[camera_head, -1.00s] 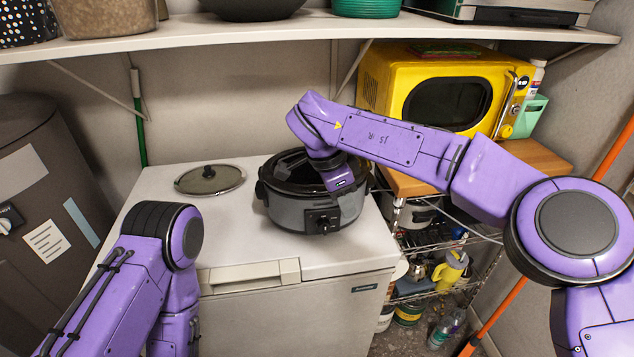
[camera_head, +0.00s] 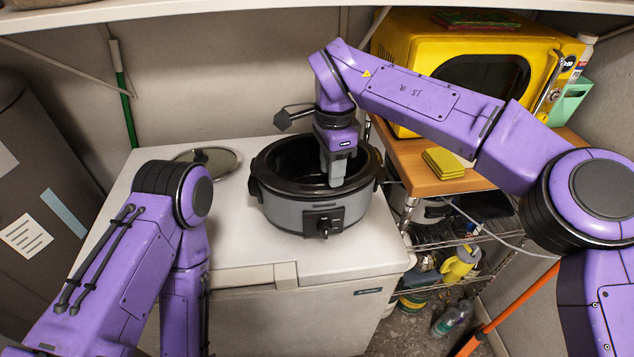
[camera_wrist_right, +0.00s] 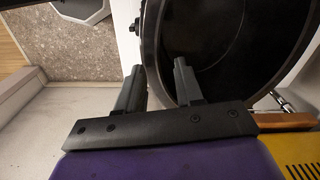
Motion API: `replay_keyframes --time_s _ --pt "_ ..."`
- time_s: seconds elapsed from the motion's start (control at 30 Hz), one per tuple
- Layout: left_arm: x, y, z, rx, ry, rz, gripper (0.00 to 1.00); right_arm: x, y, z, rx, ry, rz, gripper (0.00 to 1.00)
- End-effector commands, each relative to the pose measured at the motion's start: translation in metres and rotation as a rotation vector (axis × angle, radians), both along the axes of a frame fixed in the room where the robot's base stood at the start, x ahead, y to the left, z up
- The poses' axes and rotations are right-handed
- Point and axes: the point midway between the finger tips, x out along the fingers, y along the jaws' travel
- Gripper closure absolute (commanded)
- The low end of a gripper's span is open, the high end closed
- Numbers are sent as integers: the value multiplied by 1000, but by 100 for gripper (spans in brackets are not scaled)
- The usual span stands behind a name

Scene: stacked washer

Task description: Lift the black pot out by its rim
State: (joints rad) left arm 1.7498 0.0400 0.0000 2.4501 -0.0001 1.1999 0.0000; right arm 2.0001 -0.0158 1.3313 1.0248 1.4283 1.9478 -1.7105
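The black pot (camera_head: 288,158) sits inside the grey slow cooker (camera_head: 290,212) on the white chest freezer. The cooker's control knob faces the front. My right gripper (camera_head: 337,180) points down at the right part of the pot opening. In the right wrist view, its two fingers (camera_wrist_right: 158,77) are apart, and the dark pot rim (camera_wrist_right: 153,35) runs between them, one finger inside and one outside. Contact with the rim cannot be told. My left gripper is out of view; only my left arm shows at the lower left.
A glass lid (camera_head: 212,160) lies on the freezer (camera_head: 255,335) behind left of the cooker. A wooden shelf (camera_head: 405,165) with a yellow sponge (camera_head: 443,163) and yellow microwave (camera_head: 420,55) stands at right. A white shelf (camera_head: 200,10) runs overhead.

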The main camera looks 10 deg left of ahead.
Motion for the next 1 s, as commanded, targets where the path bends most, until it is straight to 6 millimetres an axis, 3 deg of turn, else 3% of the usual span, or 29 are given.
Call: replay_keyframes --time_s 0.2,0.4,0.43,0.53,1.0 --pt "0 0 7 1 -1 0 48 -1 1 -30 0 1 3 64" --pt "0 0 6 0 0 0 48 -1 1 -32 -1 0 3 64" --pt "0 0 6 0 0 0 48 -1 1 -32 -1 0 3 67" --pt "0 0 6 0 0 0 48 -1 1 -32 -1 0 3 100" --pt "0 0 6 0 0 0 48 -1 2 -31 0 -1 3 100"
